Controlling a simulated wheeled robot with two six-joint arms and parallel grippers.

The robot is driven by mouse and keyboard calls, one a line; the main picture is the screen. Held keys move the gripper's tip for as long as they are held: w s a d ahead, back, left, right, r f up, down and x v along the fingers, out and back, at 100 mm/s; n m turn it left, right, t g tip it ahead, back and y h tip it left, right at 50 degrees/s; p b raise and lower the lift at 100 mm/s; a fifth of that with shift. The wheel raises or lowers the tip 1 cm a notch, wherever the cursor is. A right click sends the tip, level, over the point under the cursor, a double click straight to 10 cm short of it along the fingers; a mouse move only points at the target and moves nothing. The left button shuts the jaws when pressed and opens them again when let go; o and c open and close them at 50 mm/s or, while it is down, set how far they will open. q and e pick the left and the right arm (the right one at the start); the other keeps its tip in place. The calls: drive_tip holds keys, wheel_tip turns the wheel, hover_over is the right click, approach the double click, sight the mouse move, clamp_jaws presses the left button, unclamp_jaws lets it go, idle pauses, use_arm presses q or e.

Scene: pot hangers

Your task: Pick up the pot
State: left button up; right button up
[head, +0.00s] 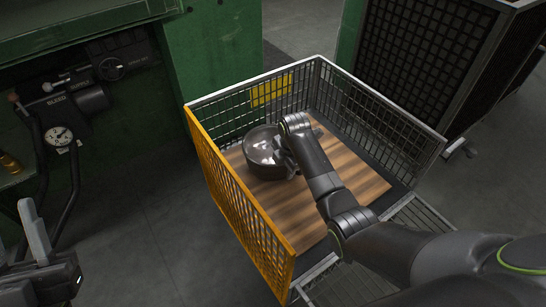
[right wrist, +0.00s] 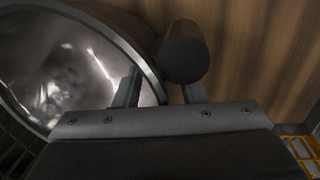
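A dark, shiny metal pot (head: 262,152) stands upright on the wooden floor of a wire cart. In the right wrist view the pot (right wrist: 60,65) shows its open inside at the left. A dark round knob, perhaps its handle (right wrist: 185,52), is beside the rim. My right gripper (head: 287,155) is at the pot's right side. In the wrist view its fingers (right wrist: 158,92) are apart, one over the pot's inside and one outside, with the rim between them. Contact is not clear. My left gripper (head: 40,245) is at the lower left, away from the pot; its finger gap is unclear.
The cart has grey mesh walls (head: 375,125) and an orange mesh side (head: 235,200). A green machine (head: 215,70) with a gauge (head: 60,136) and hoses stands left. A dark mesh cage (head: 425,60) is behind right. The floor left of the cart is clear.

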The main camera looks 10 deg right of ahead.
drive_tip(key=shift+c, duration=0.4)
clamp_jaws()
idle(1.0)
drive_tip(key=shift+r, duration=0.1)
